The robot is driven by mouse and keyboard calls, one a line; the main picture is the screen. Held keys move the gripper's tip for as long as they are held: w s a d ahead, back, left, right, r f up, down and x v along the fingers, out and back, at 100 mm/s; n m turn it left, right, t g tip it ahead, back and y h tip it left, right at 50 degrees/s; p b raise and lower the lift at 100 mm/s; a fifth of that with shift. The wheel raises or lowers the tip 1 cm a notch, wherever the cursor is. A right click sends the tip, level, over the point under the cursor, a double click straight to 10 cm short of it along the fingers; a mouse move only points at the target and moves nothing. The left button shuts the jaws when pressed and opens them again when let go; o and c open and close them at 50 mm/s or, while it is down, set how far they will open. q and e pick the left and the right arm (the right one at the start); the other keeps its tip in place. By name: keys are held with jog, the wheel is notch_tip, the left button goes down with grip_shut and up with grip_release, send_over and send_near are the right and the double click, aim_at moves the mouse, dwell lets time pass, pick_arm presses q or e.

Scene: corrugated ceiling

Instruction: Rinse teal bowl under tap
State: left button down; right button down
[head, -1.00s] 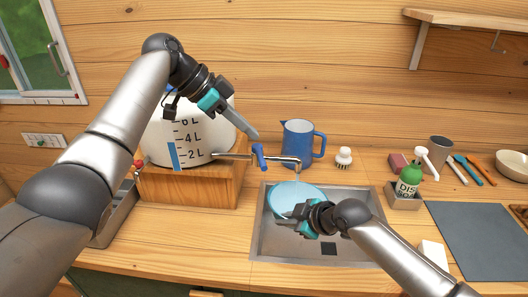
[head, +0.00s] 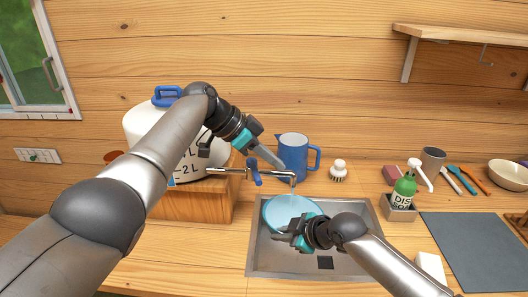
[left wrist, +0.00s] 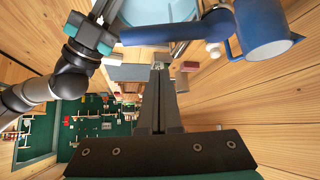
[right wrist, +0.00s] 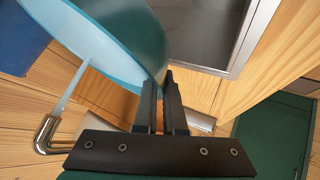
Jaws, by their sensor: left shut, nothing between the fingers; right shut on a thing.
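The teal bowl (head: 286,210) is over the sink (head: 262,262), below the tap spout (head: 293,178). My right gripper (head: 284,236) is shut on its rim, as the bowl (right wrist: 135,35) also shows in the right wrist view. A pale stream of water (right wrist: 76,84) runs from the spout (right wrist: 46,132) into the bowl. My left gripper (head: 281,166) is shut and empty, just above and right of the blue tap handle (head: 254,171). In the left wrist view, the blue handle (left wrist: 160,31) lies just beyond the fingertips; I cannot tell whether they touch.
A white water tank (head: 142,122) on a wooden box (head: 190,204) stands left of the sink. A soap bottle (head: 404,188) and a grey mat (head: 470,250) are to the right.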

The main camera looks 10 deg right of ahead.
aim_at(256, 172)
pick_arm(q)
jog(key=shift+a+f, duration=0.3)
jog(key=shift+a, duration=0.6)
jog(key=shift+a+f, duration=0.3)
jog(key=shift+a, duration=0.6)
jog(key=shift+a, duration=0.1)
jog(key=shift+a, duration=0.9)
